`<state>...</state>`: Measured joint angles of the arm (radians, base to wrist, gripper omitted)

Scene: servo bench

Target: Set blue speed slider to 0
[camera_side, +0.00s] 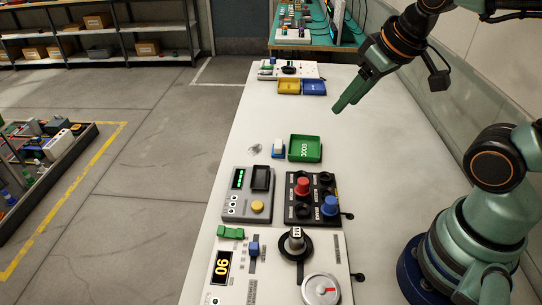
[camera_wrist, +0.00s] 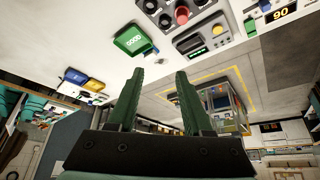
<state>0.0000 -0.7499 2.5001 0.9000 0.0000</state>
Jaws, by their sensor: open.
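The blue speed slider (camera_side: 253,248) sits on a white control panel (camera_side: 275,272) at the near end of the bench. It stands right of a display (camera_side: 221,266) with amber digits. In the wrist view the display (camera_wrist: 280,14) reads 90, and the blue slider (camera_wrist: 264,5) is at the top edge. My gripper (camera_side: 347,103) is raised over the far half of the bench, well away from the slider. In the wrist view my gripper (camera_wrist: 158,76) has its two green fingers apart with nothing between them.
A green tray (camera_side: 305,148) lies farther back.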

